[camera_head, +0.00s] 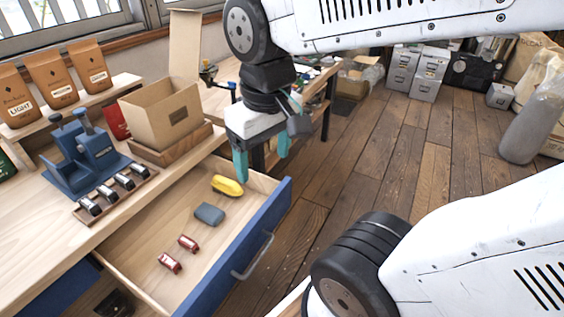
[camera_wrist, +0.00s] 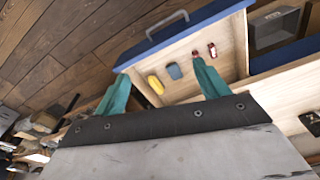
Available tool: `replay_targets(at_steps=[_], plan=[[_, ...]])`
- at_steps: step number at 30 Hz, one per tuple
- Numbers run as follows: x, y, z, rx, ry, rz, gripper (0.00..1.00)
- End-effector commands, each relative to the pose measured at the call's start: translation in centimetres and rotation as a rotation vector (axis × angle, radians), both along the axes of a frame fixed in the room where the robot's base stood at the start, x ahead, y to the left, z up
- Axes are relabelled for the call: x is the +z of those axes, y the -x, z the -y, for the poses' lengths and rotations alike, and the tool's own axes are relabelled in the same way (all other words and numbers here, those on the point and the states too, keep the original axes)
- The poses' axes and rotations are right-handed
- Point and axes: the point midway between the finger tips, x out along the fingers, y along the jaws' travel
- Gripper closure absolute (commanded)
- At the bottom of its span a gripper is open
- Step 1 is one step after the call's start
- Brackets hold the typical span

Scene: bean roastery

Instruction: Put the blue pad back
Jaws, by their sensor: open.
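The blue pad (camera_head: 209,214) is a small grey-blue block lying on the floor of the open drawer (camera_head: 137,247). It lies between a yellow object (camera_head: 227,186) and two small red items. In the wrist view the blue pad (camera_wrist: 174,71) lies beyond my fingertips, beside the yellow object (camera_wrist: 156,84). My gripper (camera_head: 262,165) has teal fingers and hangs above the drawer's far end, apart from the pad. In the wrist view my gripper (camera_wrist: 160,88) is open with nothing between its fingers.
Red items (camera_head: 179,252) lie near the drawer's near end. The drawer has a blue front with a metal handle (camera_head: 252,257). On the worktop stand a blue press (camera_head: 85,158), a rack of dark-topped pieces (camera_head: 115,195), an open cardboard box (camera_head: 165,118) and coffee bags (camera_head: 52,78).

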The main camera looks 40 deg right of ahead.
Motion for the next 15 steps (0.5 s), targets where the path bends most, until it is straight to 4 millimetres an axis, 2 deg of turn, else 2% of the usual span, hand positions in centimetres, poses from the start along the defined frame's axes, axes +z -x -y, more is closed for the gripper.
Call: replay_targets(at_steps=[1, 3, 6, 15], plan=[[0.3, 1.4, 0.1, -0.013, -0.001, 0.012, 0.26], [0.4, 2.8, 0.1, -0.026, -0.002, 0.014, 0.26], [0.5, 3.9, 0.2, -0.037, -0.002, 0.017, 0.26], [0.5, 4.3, 0.2, -0.042, -0.003, 0.015, 0.26]])
